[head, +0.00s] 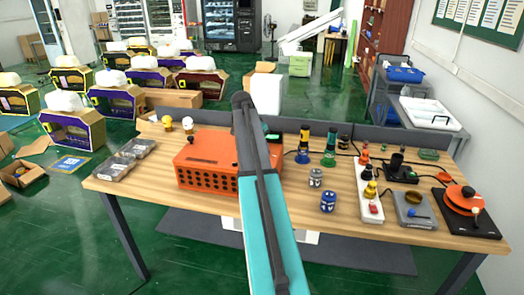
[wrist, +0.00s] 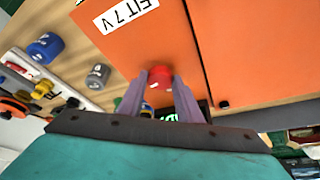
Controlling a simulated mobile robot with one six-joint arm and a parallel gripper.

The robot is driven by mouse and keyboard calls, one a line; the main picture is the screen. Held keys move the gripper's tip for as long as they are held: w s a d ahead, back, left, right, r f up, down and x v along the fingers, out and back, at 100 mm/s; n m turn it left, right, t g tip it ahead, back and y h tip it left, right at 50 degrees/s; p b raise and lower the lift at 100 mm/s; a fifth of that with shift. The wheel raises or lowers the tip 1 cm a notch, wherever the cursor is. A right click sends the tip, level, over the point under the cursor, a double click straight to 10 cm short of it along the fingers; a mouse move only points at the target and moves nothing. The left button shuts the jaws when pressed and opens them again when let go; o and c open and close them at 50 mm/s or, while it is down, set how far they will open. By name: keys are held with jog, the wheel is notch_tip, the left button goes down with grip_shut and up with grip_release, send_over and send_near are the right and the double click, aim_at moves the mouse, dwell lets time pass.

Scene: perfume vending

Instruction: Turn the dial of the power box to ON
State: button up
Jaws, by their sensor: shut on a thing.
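The power box (head: 208,162) is an orange case with dark round holes along its front, on the wooden table. In the wrist view the orange box (wrist: 245,45) fills much of the picture, with a white label on one face. Its red dial (wrist: 159,76) sits between the fingertips of my gripper (wrist: 158,82), which is shut on it. The dial's marking cannot be read. A green-lit display (wrist: 171,117) shows partly behind the fingers. In the head view my arm covers the right part of the box and hides the gripper and the dial.
A white power strip (head: 369,192), two small cans (head: 328,201), a grey device (head: 412,209) and an orange-topped black device (head: 468,208) stand to the right on the table (head: 290,222). Clear boxes (head: 113,167) lie at the left end. A grey low partition (head: 330,129) runs along the back.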

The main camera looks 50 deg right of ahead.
jog(key=shift+w+m+g+b, duration=0.15)
jog(key=shift+m+g+b, duration=0.3)
jog(key=shift+m, duration=0.75)
jog(key=o, duration=1)
jog(key=shift+o, duration=0.2)
jog(key=b+v, duration=0.3)
jog(key=v, duration=1)
jog(key=shift+r, duration=0.4)
